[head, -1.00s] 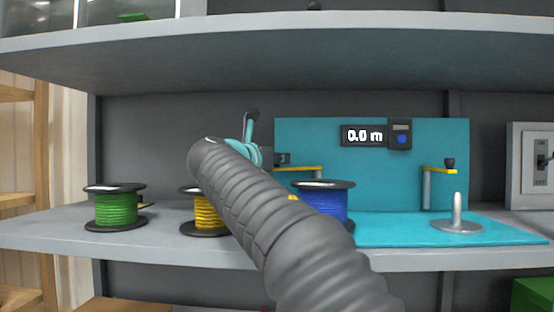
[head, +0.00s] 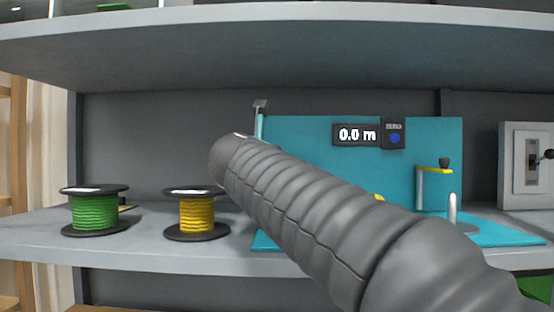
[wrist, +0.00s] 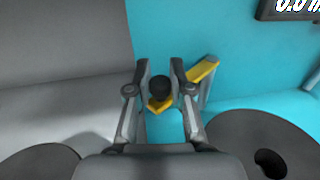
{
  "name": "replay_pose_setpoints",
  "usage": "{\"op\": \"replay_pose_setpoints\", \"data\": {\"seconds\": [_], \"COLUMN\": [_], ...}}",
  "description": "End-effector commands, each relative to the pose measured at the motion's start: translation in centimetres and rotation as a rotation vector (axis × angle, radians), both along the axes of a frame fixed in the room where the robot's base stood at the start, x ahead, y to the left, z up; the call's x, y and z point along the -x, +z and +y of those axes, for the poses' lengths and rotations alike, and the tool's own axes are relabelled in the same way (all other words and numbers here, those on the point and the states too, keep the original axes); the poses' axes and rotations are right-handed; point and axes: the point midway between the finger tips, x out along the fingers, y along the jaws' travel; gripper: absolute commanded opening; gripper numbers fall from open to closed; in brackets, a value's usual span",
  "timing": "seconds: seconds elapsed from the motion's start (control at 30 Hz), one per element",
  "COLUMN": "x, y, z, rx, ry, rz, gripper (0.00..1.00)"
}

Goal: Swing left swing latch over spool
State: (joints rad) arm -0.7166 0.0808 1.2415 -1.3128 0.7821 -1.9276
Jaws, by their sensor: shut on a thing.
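The left swing latch is a yellow arm (wrist: 203,71) on a grey post, with a black knob (wrist: 160,86) at its end. In the wrist view, my gripper (wrist: 160,80) is shut on that knob, a finger on each side; the right finger hides the middle of the yellow arm. A dark spool flange with a hole (wrist: 270,162) shows at the lower right of that view, apart from the knob. In the head view, my arm hides the left latch, the blue spool and most of my gripper; one finger (head: 260,110) sticks up.
A green spool (head: 94,212) and a yellow spool (head: 195,214) stand on the grey shelf to the left. The teal panel (head: 300,128) carries a display (head: 355,135) reading 0.0 m. A right latch (head: 434,168) stands by a metal spindle (head: 452,209). An upper shelf (head: 300,45) hangs above.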

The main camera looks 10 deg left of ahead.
Motion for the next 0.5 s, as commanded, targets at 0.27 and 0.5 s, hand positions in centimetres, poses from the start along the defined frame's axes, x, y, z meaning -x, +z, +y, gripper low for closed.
{"op": "replay_pose_setpoints", "data": {"seconds": [0.27, 0.5], "x": [-0.02, 0.12], "y": [0.01, 0.02], "z": [-0.04, -0.12], "rx": [-0.001, -0.001], "ry": [-0.001, -0.003], "rz": [0.000, 0.000], "gripper": [0.46, 0.46]}}
